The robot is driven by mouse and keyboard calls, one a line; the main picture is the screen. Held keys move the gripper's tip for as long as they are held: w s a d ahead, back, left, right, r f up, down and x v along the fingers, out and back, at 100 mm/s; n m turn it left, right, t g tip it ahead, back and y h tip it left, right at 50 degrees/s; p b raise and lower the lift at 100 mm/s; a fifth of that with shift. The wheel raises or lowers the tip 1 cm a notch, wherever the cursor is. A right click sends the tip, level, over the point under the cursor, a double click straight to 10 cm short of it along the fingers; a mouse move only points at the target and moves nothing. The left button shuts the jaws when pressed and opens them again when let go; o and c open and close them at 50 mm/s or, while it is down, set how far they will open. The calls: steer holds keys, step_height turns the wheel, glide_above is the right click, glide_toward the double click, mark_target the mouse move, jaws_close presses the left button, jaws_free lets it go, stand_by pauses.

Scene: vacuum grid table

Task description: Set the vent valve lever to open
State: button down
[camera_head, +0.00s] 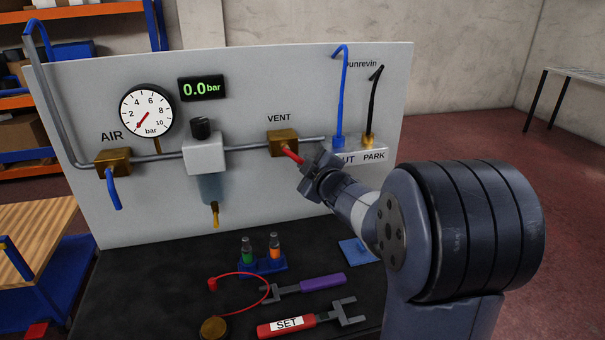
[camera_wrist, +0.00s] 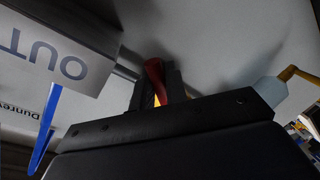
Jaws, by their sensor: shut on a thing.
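The vent valve (camera_head: 283,142) is a brass block on the pipe under the VENT label, with a red lever (camera_head: 292,155). The lever slants down and to the right from the valve. My gripper (camera_head: 308,165) is at the lever's outer end and is shut on it. In the wrist view the red lever (camera_wrist: 155,80) stands between the dark fingers of my gripper (camera_wrist: 157,92). The lever's gripped end is partly hidden by the fingers.
The OUT/PARK block (camera_head: 350,149), with blue and black hoses, sits just right of my gripper. The air valve's blue lever (camera_head: 113,188) hangs down at the left. Wrenches, including a red one (camera_head: 285,327), and a blue holder (camera_head: 262,266) lie on the black bench below.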

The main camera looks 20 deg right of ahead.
steer(key=n, duration=0.1)
steer(key=r+n, duration=0.1)
steer(key=n, duration=0.1)
steer(key=shift+d+r+h+b, duration=0.25)
steer(key=shift+d+h+b, duration=0.15)
steer(key=shift+d+r+n+h, duration=0.2)
steer(key=shift+r+n+h, duration=0.3)
steer(key=shift+r+n, duration=0.45)
steer(key=shift+f+n, duration=0.2)
steer(key=shift+n, duration=0.05)
steer(key=c, duration=1.5)
jaws_free()
steer(key=shift+s+r+p, duration=0.25)
steer(key=shift+s+r, duration=0.1)
steer(key=shift+s, duration=1.45)
steer(key=shift+s+r+p, duration=0.25)
steer(key=shift+s+r, duration=0.1)
steer(key=shift+s, duration=1.4)
steer(key=shift+s+r+p, duration=0.25)
steer(key=shift+s+r, duration=0.1)
steer(key=shift+s, duration=1.45)
